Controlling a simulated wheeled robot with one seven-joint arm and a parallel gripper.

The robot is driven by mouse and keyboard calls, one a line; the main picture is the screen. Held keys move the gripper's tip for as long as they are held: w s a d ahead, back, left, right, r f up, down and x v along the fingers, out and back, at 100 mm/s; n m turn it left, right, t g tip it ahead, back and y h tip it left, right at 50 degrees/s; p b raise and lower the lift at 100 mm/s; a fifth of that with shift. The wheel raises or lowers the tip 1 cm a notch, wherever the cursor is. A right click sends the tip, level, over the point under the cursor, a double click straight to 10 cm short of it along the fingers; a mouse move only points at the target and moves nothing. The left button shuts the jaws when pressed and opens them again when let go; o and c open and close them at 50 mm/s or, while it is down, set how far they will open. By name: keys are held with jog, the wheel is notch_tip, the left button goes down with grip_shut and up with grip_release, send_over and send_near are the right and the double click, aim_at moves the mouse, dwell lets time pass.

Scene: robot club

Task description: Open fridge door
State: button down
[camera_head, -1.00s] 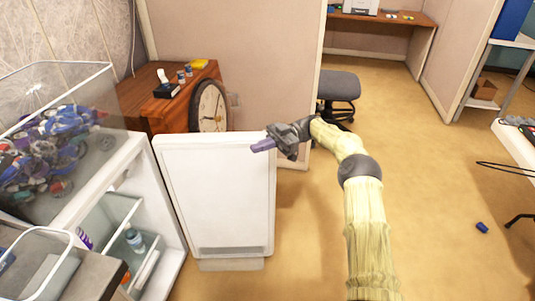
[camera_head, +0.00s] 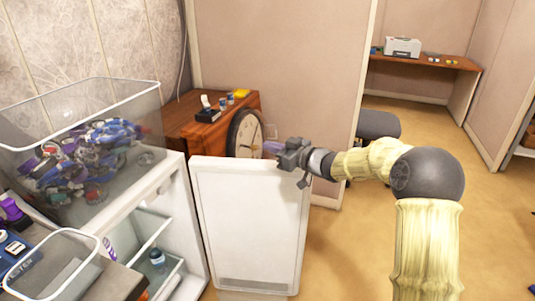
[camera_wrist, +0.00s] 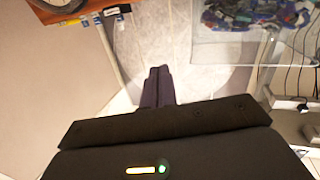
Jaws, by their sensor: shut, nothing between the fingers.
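The small white fridge (camera_head: 172,196) stands at the left with its inside showing. Its white door (camera_head: 250,222) is swung wide open, to the right of the fridge body. Shelves and a bottle (camera_head: 157,259) show inside. My gripper (camera_head: 271,148) is shut and empty. It is at the door's top edge near the free right corner, and its fingers point left. I cannot tell whether it touches the door. In the wrist view my shut fingers (camera_wrist: 157,87) show in the middle, side by side.
A clear bin of colourful parts (camera_head: 85,160) sits on the fridge. A partition wall (camera_head: 285,70) rises behind my gripper. A dark chair (camera_head: 378,125) is beyond my arm. Open floor lies right.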

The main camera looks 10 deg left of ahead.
jog(key=s+d+f+m+h+b, duration=0.1)
jog(key=s+d+f+m+h, duration=0.4)
jog(key=d, duration=0.4)
jog(key=s+d+f+m+h+b, duration=0.2)
jog(key=s+d+f+m+h, duration=0.2)
jog(key=s+d+f+h, duration=0.4)
jog(key=s+d+f+m+g+h, duration=0.1)
jog(key=s+d+f+m+g, duration=0.1)
jog(key=s, duration=0.9)
jog(key=s+d+f+m+g+b, duration=0.1)
jog(key=s+d+f+g, duration=0.3)
jog(key=s, duration=0.7)
jog(key=shift+s+d+f+m+h, duration=0.15)
jog(key=shift+d+f+m+h, duration=0.2)
jog(key=shift+d, duration=0.3)
jog(key=shift+w, duration=0.2)
